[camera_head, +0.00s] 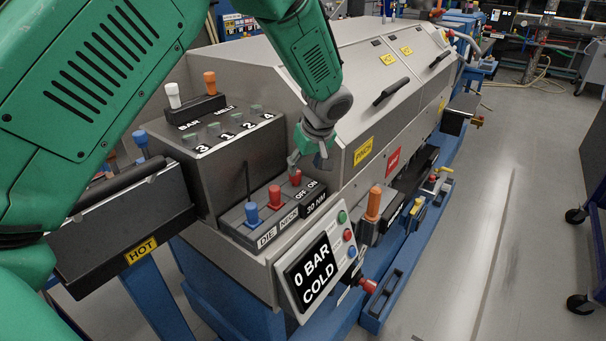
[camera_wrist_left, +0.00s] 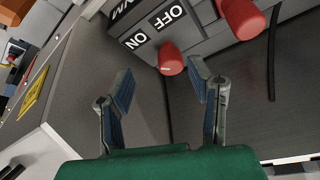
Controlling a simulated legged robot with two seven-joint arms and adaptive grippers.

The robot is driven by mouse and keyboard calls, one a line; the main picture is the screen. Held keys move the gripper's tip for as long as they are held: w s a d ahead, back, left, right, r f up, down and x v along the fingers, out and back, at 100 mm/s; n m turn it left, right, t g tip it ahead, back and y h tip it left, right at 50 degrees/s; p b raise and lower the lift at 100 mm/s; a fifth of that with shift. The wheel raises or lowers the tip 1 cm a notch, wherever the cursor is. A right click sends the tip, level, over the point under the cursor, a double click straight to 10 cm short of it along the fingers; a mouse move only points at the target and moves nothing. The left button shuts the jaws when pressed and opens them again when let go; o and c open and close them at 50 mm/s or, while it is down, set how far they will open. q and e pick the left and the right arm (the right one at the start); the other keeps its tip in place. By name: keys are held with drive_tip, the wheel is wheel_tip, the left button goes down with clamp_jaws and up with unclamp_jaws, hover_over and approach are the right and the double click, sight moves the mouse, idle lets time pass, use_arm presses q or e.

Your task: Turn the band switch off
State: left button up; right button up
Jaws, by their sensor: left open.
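A red switch knob (camera_head: 295,178) stands by the OFF and ON labels on the dark control strip. I cannot read a band label on it. In the left wrist view this red knob (camera_wrist_left: 171,60) leans out near the OFF and ON plates, just beyond the gap between my fingers. My left gripper (camera_head: 308,160) hangs just above and right of the knob in the head view. In the left wrist view the gripper (camera_wrist_left: 160,84) has its two fingers spread, with nothing between them. My right gripper is not in view.
Another red knob (camera_head: 274,196) and a blue knob (camera_head: 251,213) stand on the same strip, by NECK and DIE. A thin dark rod (camera_head: 247,180) rises behind them. A display (camera_head: 312,270) reads 0 BAR COLD. An orange handle (camera_head: 373,204) stands right.

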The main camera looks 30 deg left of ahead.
sight(300, 175)
use_arm(q)
drive_tip(key=a+f, duration=0.5)
drive_tip(key=shift+w+a+f, duration=0.15)
drive_tip(key=shift+w+f, duration=0.1)
drive_tip(key=shift+w, duration=0.05)
drive_tip(key=shift+d, duration=0.3)
drive_tip(key=shift+w+d+r, duration=0.1)
drive_tip(key=shift+d+r, duration=0.1)
drive_tip(key=shift+d, duration=0.4)
drive_tip(key=shift+d+r, duration=0.2)
drive_tip(key=shift+d, duration=0.4)
drive_tip(key=c, duration=0.6)
drive_tip(key=shift+d+r, duration=0.1)
clamp_jaws()
drive_tip(key=shift+a, duration=0.95)
drive_tip(key=shift+d+f, duration=0.15)
drive_tip(key=shift+f, duration=0.05)
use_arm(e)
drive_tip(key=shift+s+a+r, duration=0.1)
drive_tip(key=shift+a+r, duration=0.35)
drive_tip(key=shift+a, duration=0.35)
use_arm(q)
drive_tip(key=shift+d, duration=0.1)
